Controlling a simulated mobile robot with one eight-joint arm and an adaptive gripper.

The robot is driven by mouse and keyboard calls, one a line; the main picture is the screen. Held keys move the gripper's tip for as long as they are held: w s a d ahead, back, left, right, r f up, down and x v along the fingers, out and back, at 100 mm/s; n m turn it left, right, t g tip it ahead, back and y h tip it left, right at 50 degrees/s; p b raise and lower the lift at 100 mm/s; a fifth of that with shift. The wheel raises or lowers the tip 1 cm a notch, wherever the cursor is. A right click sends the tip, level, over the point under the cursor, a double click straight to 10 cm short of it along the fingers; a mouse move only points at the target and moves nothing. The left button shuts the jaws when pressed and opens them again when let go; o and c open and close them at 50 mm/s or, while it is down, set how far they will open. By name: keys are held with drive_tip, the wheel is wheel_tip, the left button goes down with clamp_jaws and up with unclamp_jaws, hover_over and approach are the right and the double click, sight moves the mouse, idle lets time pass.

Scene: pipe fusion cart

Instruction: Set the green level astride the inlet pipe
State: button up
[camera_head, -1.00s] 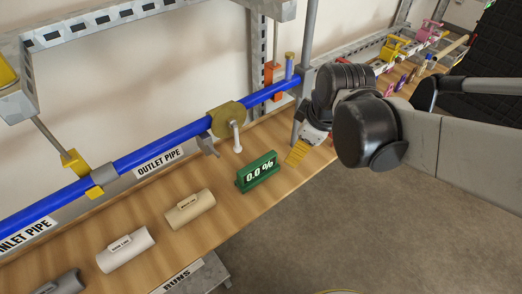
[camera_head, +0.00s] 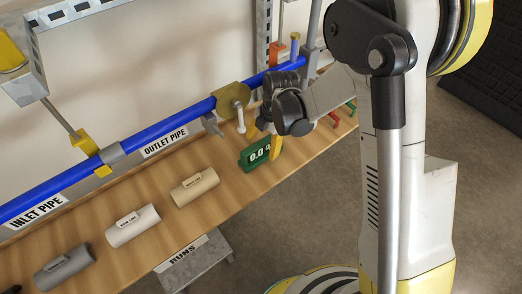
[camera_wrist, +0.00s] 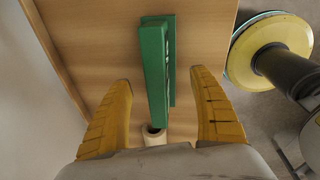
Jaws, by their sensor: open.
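The green level (camera_head: 253,155), with a "0.0" readout partly covered, stands on the wooden bench near its front edge. It also shows in the wrist view (camera_wrist: 153,70), running between my two yellow fingers with a gap on each side. My gripper (camera_wrist: 163,88) is open and empty around the level. In the head view one yellow finger (camera_head: 277,147) hides the right end of the level. The inlet pipe (camera_head: 52,186) is the left stretch of the blue pipe, above the "INLET PIPE" label. The level is off the pipe.
A grey clamp (camera_head: 122,155) divides the inlet pipe from the outlet pipe (camera_head: 172,127). A yellow-brown fitting with a white handle (camera_head: 239,115) sits along the outlet side. Beige (camera_head: 195,187), white (camera_head: 132,225) and grey (camera_head: 65,267) pipe pieces lie on the bench.

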sight(260, 153)
drive_tip(key=f, duration=0.1)
drive_tip(key=f+b, duration=0.1)
drive_tip(key=f, duration=0.1)
drive_tip(key=f+b, duration=0.1)
drive_tip(key=shift+a+f, duration=0.35)
drive_tip(key=shift+a, duration=0.05)
drive_tip(key=shift+s+r, duration=0.1)
drive_tip(key=c, duration=1.4)
drive_tip(key=shift+c, duration=0.2)
